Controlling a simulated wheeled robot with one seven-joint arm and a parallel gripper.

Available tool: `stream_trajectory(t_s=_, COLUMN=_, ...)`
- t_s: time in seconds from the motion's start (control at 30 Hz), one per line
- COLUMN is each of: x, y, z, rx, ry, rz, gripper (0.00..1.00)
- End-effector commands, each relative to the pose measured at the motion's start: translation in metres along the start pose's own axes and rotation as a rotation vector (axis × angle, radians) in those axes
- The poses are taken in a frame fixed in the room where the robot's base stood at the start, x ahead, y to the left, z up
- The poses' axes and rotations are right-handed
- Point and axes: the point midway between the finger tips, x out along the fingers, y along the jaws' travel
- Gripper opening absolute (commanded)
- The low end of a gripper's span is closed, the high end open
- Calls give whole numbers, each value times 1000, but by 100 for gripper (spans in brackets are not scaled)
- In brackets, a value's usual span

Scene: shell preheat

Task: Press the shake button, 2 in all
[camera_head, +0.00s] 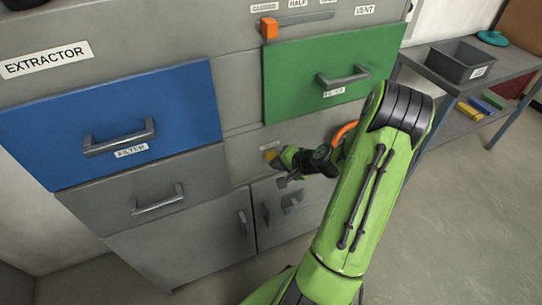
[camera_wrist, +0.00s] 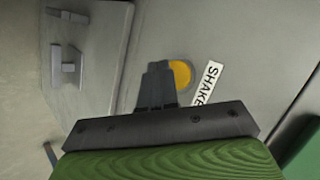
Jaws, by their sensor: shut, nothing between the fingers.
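The shake button is a round orange-yellow disc (camera_wrist: 183,72) on the grey cabinet front, beside the white SHAKE label (camera_wrist: 207,82). In the head view the button (camera_head: 268,154) shows as a small yellow spot, partly covered by my gripper. My gripper (camera_wrist: 159,66) is shut and empty. Its closed fingertips overlap the button's left edge in the wrist view. In the head view my gripper (camera_head: 276,161) is right at the panel by the button. I cannot tell whether the tips touch it.
A blue drawer (camera_head: 110,125) and a green drawer (camera_head: 330,77) sit on the EXTRACTOR cabinet, with grey handles. An orange slider knob (camera_head: 269,28) is above the green drawer. A side table with a dark bin (camera_head: 461,62) stands right. The floor at right is clear.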

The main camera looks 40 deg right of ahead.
Motion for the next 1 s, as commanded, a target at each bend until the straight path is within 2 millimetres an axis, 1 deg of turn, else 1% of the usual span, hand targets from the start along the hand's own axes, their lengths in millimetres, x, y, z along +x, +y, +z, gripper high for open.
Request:
stream_trajectory(t_s=0.73, x=0, y=0, z=0, rx=0, ry=0, rz=0, gripper=0)
stream_trajectory(t_s=1.0, x=6, y=-5, z=-4, rx=-1, ry=-1, rz=0, gripper=0)
